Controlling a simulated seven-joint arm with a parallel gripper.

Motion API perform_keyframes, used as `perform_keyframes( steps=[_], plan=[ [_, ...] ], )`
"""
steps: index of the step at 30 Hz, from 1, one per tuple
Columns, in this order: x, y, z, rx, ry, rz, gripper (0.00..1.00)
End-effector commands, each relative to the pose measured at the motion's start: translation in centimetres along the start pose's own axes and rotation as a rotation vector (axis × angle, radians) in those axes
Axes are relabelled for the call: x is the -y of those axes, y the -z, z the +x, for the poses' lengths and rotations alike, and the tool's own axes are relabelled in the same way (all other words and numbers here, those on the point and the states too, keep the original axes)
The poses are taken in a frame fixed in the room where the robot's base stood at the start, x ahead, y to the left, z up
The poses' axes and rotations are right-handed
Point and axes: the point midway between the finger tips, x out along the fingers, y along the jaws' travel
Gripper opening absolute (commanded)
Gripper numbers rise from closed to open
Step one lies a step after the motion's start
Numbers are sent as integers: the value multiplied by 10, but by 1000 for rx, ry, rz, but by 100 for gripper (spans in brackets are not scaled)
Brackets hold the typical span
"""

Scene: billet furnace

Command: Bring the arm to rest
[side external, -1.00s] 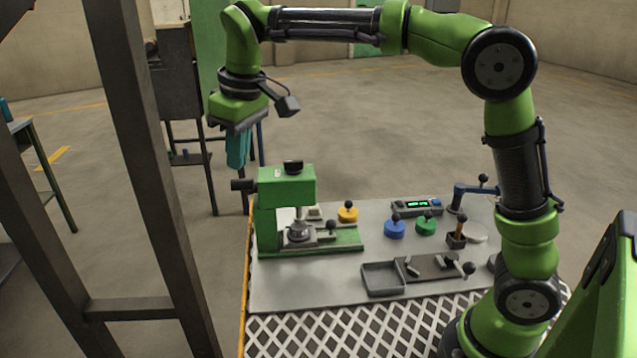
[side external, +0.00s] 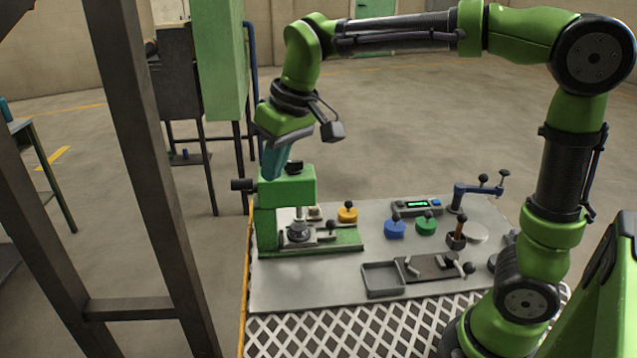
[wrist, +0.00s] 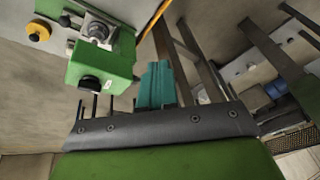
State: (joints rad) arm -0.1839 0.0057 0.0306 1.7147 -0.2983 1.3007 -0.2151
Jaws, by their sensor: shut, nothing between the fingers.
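My gripper (side external: 274,162) has teal fingers, pressed together with nothing between them. In the side view it points down and slightly left, just behind or above the top of the green press-like machine (side external: 287,187); whether it touches cannot be told. In the wrist view the teal fingers (wrist: 157,85) stand side by side at the middle, and the green machine (wrist: 102,62) shows to their left, apart from them in the picture. My arm is raised and bent above the table.
The grey worktable (side external: 330,284) carries yellow (side external: 348,214), blue (side external: 395,229) and green (side external: 426,226) knobbed pieces, a shallow tray (side external: 383,279) and a small display box (side external: 415,206). A dark steel frame (side external: 150,150) stands at left. The air above the table's right is partly free.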

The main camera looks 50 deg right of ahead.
Motion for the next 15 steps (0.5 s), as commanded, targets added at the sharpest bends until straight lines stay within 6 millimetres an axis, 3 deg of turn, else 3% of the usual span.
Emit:
perform_keyframes(
  steps=[1, 9, 15],
  plan=[
    [-9, -21, -5, -30, 13, 48, 0],
    [-43, -118, -5, -196, 81, 294, 0],
    [-55, -160, -3, -276, 103, 375, 0]
  ],
)
